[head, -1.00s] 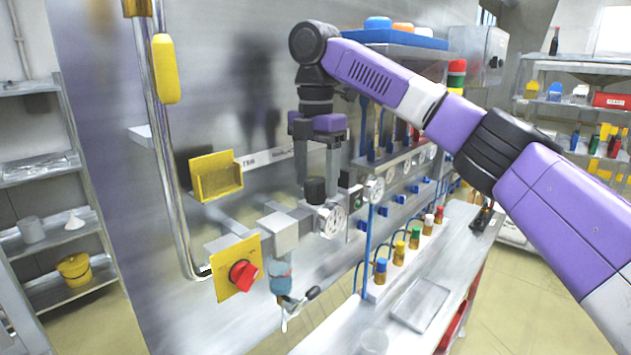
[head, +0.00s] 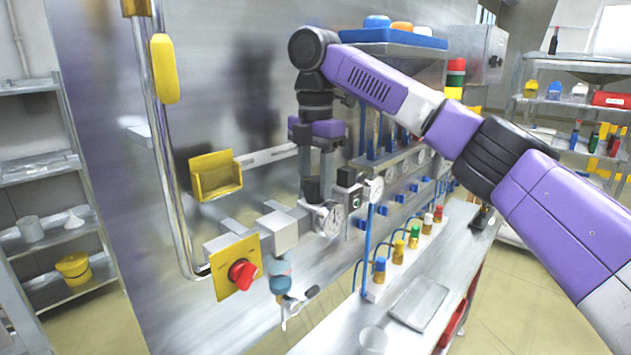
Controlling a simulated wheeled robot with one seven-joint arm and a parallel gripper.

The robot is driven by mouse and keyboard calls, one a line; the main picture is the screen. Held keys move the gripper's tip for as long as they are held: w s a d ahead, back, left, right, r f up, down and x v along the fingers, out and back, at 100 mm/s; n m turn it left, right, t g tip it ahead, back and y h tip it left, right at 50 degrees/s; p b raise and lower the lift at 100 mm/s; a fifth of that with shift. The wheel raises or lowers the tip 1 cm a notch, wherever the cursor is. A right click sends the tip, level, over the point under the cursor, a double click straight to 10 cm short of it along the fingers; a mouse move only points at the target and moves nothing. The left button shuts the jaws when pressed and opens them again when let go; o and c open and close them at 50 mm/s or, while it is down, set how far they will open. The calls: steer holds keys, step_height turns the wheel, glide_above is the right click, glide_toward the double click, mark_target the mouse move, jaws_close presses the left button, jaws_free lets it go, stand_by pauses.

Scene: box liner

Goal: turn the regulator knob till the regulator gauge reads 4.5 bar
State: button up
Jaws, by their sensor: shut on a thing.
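The black regulator knob (head: 312,189) stands on top of the regulator body on the panel. My gripper (head: 319,182) points straight down from above and is shut on the knob, with a grey finger on each side of it. The round white regulator gauge (head: 333,219) faces right, just below the knob. Its needle and numbers are too small and oblique to read.
A grey filter block (head: 279,231) and a red rotary switch on a yellow plate (head: 237,276) are left of the regulator. A small black-topped valve block (head: 348,190) is close on the right. Bottles with coloured caps (head: 398,250) stand on the bench below.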

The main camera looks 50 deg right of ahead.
steer(key=m, duration=0.7)
steer(key=shift+m, duration=0.3)
steer(key=m, duration=0.3)
steer(key=shift+m, duration=0.3)
steer(key=m, duration=0.3)
steer(key=shift+m, duration=0.3)
steer(key=m, duration=0.7)
steer(key=shift+a, duration=0.1)
steer(key=m, duration=0.3)
steer(key=shift+r+m, duration=0.1)
steer(key=shift+m, duration=2.2)
